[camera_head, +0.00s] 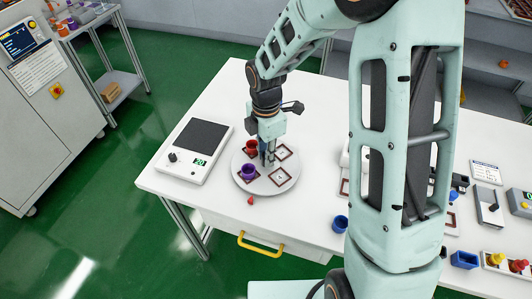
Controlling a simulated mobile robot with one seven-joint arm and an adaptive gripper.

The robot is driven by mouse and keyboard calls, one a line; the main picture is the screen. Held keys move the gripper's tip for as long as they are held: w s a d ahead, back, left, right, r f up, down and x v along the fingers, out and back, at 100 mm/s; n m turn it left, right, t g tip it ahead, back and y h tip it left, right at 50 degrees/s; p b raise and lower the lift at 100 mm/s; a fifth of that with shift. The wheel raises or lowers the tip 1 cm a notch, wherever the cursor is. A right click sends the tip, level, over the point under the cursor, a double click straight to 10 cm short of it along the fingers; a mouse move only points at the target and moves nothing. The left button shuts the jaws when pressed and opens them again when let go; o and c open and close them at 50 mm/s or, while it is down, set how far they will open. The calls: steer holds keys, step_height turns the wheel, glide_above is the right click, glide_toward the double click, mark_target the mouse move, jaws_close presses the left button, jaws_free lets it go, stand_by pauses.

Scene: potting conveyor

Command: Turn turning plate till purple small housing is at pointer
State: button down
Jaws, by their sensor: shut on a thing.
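The round turning plate (262,187) lies on the white table, with square marked places on its top. The purple small housing (248,172) stands on its left part, towards the front. A red housing (252,147) stands on its back left part. The small red pointer (250,201) lies on the table just off the plate's front edge; the purple housing is close to it, a little behind. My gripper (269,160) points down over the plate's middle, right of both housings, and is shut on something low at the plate. The fingertips' grip is too small to see clearly.
A white scale-like device (195,151) reading 20 stands left of the plate. A blue cup (340,222) stands to the right. A blue box (464,260) and several coloured parts lie at the far right. My arm hides the table between. The front left table is clear.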

steer(key=shift+w+r+n+p, duration=0.1)
steer(key=shift+n+p, duration=1.45)
steer(key=shift+n, duration=0.95)
steer(key=shift+n+p, duration=0.4)
steer(key=shift+n, duration=0.2)
steer(key=c, duration=2)
jaws_free()
steer(key=shift+c, duration=0.2)
step_height(320, 180, up, 12)
